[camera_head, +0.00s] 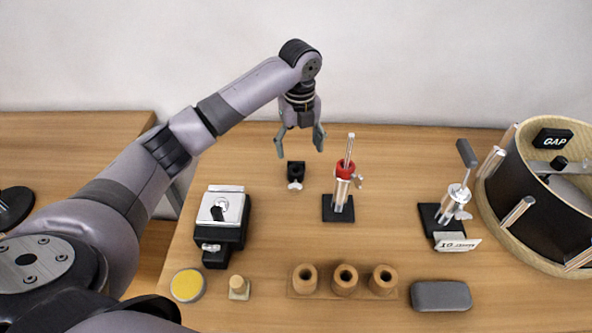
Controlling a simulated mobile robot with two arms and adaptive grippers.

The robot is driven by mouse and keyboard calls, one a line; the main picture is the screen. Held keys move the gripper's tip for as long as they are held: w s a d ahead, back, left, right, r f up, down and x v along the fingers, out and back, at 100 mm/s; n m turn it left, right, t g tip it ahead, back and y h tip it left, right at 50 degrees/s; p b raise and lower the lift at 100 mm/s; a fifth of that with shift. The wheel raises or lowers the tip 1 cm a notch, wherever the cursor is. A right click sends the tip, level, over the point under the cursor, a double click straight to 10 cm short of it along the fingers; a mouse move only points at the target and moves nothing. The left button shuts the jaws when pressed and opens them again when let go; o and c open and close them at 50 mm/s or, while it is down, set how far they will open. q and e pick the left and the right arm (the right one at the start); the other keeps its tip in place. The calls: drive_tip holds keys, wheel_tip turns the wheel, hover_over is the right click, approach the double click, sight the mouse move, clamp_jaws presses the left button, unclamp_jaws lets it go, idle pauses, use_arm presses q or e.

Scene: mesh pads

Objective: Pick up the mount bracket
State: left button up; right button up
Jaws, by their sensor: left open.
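A small black block with a silver knob at its front, which looks like the mount bracket (296,170), sits on the wooden table below my left gripper. My left gripper (300,145) hangs pointing down at the back of the table, its two fingers spread wide with nothing between them. Its fingertips appear above and slightly behind the bracket, apart from it; the exact height is hard to tell. My right gripper is not in view.
A red-collared metal post on a black base (338,207) stands just right of the bracket. A black and silver clamp-like device (222,222) is at left. A large drum (545,200), another metal stand (450,207), a wooden holder (345,281) and a grey case (440,296) lie further right and forward.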

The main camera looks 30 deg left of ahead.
use_arm(q)
hover_over(298, 168)
drive_tip(key=s, duration=0.1)
drive_tip(key=f, duration=0.4)
drive_tip(key=shift+d+f, duration=0.25)
drive_tip(key=shift+d, duration=0.1)
drive_tip(key=shift+w+a+f+p, duration=0.15)
drive_tip(key=shift+f+p, duration=0.2)
drive_tip(key=shift+f, duration=0.95)
drive_tip(key=shift+w+a+f+p, duration=0.15)
drive_tip(key=shift+f+p, duration=0.2)
drive_tip(key=shift+f, duration=0.95)
drive_tip(key=shift+d, duration=0.1)
drive_tip(key=shift+c, duration=0.5)
drive_tip(key=c, duration=1.3)
drive_tip(key=shift+o, duration=0.2)
drive_tip(key=shift+r, duration=0.15)
wheel_tip(298, 168, up, 20)
drive_tip(key=shift+p, duration=0.35)
